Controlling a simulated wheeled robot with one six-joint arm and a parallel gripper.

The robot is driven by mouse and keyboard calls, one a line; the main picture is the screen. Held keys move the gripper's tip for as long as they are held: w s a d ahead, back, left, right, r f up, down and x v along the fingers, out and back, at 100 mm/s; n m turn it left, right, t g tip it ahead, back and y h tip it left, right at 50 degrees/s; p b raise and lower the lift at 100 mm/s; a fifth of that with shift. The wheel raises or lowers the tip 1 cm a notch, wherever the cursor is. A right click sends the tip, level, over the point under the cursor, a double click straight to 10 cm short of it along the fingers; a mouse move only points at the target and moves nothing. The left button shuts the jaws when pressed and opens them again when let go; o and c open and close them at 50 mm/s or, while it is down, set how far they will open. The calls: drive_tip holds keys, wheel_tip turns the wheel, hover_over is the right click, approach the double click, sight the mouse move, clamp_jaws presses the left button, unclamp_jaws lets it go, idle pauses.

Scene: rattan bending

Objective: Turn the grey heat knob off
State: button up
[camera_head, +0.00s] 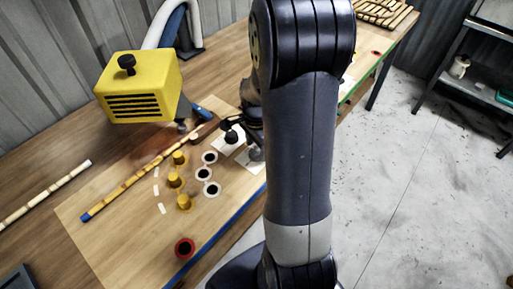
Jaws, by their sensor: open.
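A small grey knob (256,154) stands on a white plate (249,165) near the bench's right edge, partly covered by my dark arm. It looks like the grey heat knob; its setting cannot be read. My gripper (250,128) shows as dark parts at the left side of my arm, just above the grey knob in the picture. It is open, and I see nothing held in it. Much of it is hidden behind the arm, and I cannot tell whether it touches the knob.
A black knob (232,136) on another white plate sits just left of the gripper. A yellow heater box (139,88) stands over the bench. Yellow pegs (175,180), black-centred white rings (204,173), a red-rimmed button (185,248) and a rattan pole (135,178) lie nearby. Floor is clear right.

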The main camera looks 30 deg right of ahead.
drive_tip(key=shift+f, duration=0.7)
drive_tip(key=shift+c, duration=0.5)
drive_tip(key=c, duration=0.9)
